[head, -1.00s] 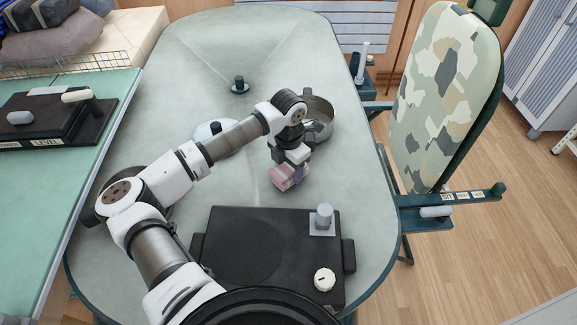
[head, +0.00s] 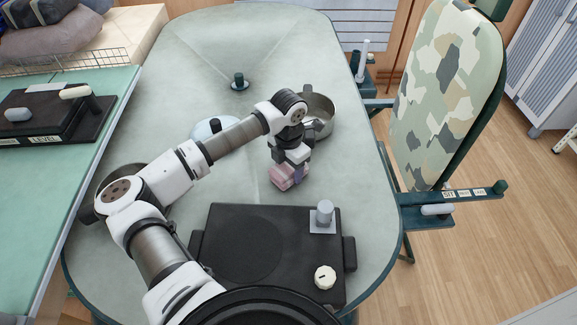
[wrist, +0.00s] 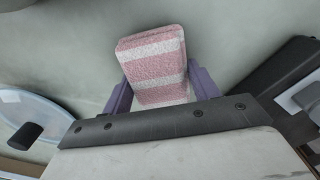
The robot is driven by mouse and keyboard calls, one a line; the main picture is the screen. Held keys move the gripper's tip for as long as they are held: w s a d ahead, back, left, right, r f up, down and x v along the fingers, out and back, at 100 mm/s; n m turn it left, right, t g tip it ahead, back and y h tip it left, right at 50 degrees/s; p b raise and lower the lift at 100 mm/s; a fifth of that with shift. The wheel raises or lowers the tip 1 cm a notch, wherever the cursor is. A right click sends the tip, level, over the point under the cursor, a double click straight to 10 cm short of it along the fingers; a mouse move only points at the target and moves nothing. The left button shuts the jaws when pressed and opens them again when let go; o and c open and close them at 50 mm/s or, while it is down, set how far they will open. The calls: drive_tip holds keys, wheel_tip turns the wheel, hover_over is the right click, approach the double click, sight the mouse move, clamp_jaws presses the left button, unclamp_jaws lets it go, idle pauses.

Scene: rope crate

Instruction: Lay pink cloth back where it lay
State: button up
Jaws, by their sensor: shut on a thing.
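The pink cloth (wrist: 153,62) is a folded bundle with pink and white stripes. In the wrist view it sits between the two purple fingers of my gripper (wrist: 160,95), which are shut on it. In the head view the cloth (head: 283,182) shows below my gripper (head: 290,172), low over the pale green table, just behind the black hob. I cannot tell whether its underside touches the table. My gripper and wrist hide part of it.
The black hob (head: 240,255) with a knob lies in front of the cloth. A metal pot (head: 318,112) stands behind my wrist, and a glass lid (head: 208,128) lies to the left, partly behind my arm. The table (head: 345,180) is bare to the right.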

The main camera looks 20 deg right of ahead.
drive_tip(key=shift+f, duration=0.2)
drive_tip(key=o, duration=1)
drive_tip(key=shift+r, duration=0.15)
wheel_tip(320, 180, up, 14)
drive_tip(key=b, duration=0.2)
drive_tip(key=shift+f+b, duration=0.2)
drive_tip(key=shift+b, duration=0.2)
